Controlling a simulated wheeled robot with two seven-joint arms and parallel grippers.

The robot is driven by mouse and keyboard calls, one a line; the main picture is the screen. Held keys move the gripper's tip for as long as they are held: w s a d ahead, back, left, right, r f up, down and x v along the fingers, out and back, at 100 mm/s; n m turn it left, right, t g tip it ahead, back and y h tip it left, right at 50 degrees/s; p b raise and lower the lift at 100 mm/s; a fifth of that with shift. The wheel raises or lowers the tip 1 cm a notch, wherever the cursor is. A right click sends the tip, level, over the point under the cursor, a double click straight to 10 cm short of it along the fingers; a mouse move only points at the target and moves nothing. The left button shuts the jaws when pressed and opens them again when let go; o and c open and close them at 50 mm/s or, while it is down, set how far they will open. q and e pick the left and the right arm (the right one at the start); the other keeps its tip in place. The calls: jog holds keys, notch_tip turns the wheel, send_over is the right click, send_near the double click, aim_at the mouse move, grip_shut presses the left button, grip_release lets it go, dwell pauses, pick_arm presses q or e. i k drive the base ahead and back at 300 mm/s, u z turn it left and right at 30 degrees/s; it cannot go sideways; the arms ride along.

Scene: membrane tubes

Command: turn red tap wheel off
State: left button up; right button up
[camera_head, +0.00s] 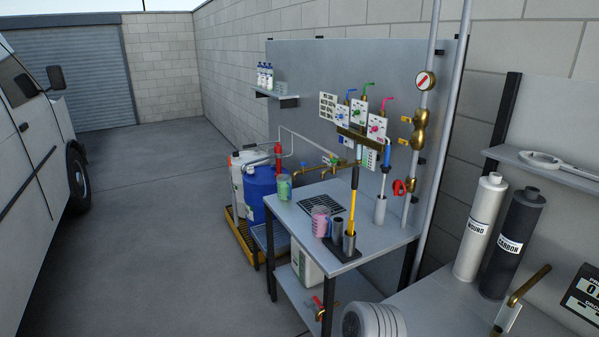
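A red wheel (399,187) sits beside the brass valve body (410,186) low on the vertical grey pipe, just above the right rear of the wash bench. It is small in view, and I cannot tell whether its valve is open or shut. A second red-handled tap (318,303) with a brass body is at the bench's lower shelf. I cannot tell its handle setting either. Neither of my grippers shows in the head view.
The bench (290,213) holds a pink jug (320,222), a green cup (284,187) and a brush holder (350,243). A blue drum (261,190) stands left. White and black cylinders (480,225) stand right. The floor at left centre is clear, beside a van (30,150).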

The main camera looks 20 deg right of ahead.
aim_at(396, 183)
jog(key=u, duration=0.2)
jog(key=i, duration=1.9)
jog(key=z, duration=0.55)
